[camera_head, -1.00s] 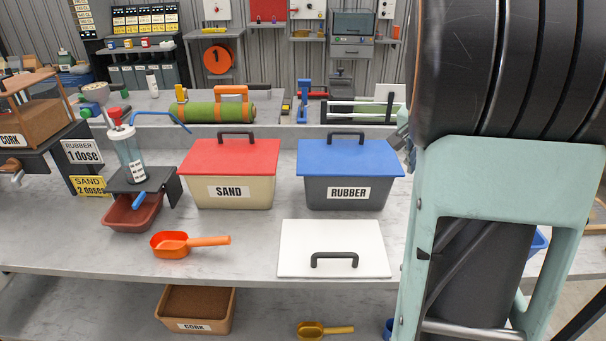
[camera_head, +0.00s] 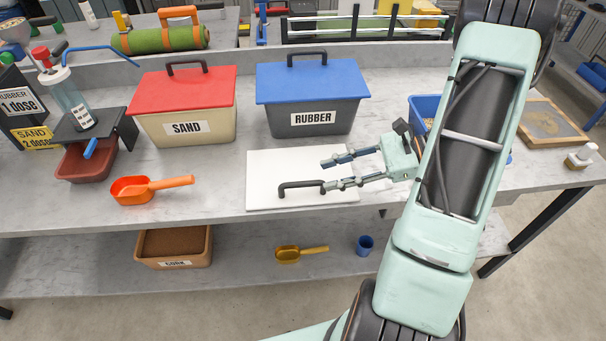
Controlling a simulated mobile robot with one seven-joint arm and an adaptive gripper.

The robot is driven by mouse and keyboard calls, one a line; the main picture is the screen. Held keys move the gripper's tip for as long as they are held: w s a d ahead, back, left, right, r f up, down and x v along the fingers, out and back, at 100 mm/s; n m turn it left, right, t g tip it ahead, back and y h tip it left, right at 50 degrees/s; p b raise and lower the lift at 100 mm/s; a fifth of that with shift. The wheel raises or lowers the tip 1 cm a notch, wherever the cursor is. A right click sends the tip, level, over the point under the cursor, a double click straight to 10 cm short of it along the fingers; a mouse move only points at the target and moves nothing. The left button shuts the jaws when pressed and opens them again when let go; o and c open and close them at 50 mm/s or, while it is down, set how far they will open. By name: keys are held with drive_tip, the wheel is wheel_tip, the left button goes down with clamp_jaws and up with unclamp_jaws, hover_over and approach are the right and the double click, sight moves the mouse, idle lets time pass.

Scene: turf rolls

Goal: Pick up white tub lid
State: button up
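The white tub lid (camera_head: 270,165) lies flat on the grey workbench, in front of the blue-lidded RUBBER tub. Its black handle (camera_head: 300,187) is on the near part of the lid. My gripper (camera_head: 322,175) reaches in from the right over the lid, its two fingers apart and pointing left. The nearer fingertip is close to the right end of the handle; I cannot tell whether they touch. Nothing shows between the fingers.
The SAND tub (camera_head: 186,128) with its red lid and the RUBBER tub (camera_head: 312,119) stand behind the lid. An orange scoop (camera_head: 150,187) lies to the left. A blue bin (camera_head: 424,105) is partly hidden behind my arm. A CORK box (camera_head: 174,263) stands on the shelf below.

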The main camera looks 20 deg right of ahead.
sight(304, 182)
drive_tip(key=x, duration=1)
drive_tip(key=shift+s+r, duration=0.1)
drive_tip(key=shift+s, duration=0.05)
drive_tip(key=shift+c, duration=0.4)
clamp_jaws()
